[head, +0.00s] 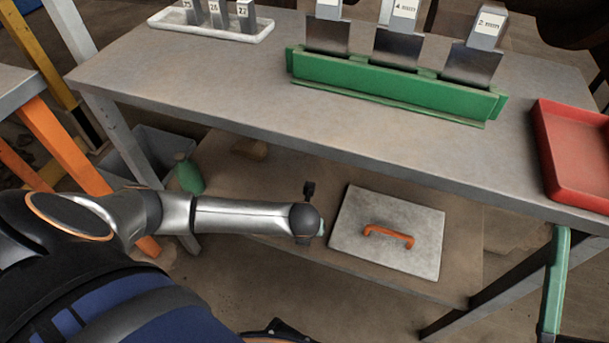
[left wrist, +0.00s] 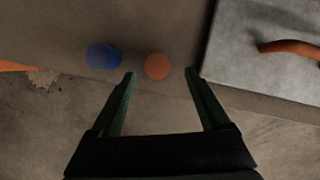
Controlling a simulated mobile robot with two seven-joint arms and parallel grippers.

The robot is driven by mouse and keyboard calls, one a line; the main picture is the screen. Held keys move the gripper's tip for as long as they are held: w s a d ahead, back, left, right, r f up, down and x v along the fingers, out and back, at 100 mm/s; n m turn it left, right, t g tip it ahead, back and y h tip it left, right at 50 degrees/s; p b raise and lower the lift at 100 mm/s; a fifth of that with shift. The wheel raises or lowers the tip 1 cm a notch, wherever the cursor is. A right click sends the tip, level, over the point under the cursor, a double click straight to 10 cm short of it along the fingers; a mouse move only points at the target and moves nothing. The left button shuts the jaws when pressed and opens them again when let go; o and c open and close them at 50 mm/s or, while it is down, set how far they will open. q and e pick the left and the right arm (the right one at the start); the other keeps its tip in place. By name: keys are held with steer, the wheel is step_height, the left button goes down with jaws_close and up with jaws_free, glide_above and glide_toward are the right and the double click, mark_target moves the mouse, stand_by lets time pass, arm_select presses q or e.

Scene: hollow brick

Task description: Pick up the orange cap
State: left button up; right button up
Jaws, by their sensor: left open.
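The orange cap (left wrist: 157,67) is a small round disc in the left wrist view. It lies on the lower shelf (left wrist: 150,25), close to the shelf's front edge. My left gripper (left wrist: 161,74) is open, with its two green fingers on either side of the cap in the picture. I cannot tell how far above the cap the fingertips are. In the head view my left arm reaches over the lower shelf, and the cap is not visible there. My right gripper is in neither view.
A blue cap (left wrist: 103,56) lies left of the orange one. A grey plate with an orange handle (head: 388,235) lies to the right on the shelf. The table (head: 250,95) above carries a green rack (head: 390,85) and a red tray (head: 575,160). A green bottle (head: 188,174) stands at the left.

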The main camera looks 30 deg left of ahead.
arm_select(q)
steer(key=shift+w+a+f, duration=0.15)
steer(key=shift+f, duration=0.25)
steer(key=b+x, duration=0.2)
steer(key=shift+w+a+f, duration=0.15)
steer(key=shift+a+f, duration=0.05)
steer(key=shift+f, duration=0.15)
steer(key=shift+w+f, duration=0.15)
steer(key=shift+f, duration=0.2)
steer(key=shift+a, duration=0.1)
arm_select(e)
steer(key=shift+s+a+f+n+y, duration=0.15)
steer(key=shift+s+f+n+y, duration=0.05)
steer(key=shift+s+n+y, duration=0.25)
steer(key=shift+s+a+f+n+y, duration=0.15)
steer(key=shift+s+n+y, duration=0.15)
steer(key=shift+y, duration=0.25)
arm_select(q)
steer(key=shift+c, duration=0.2)
jaws_close()
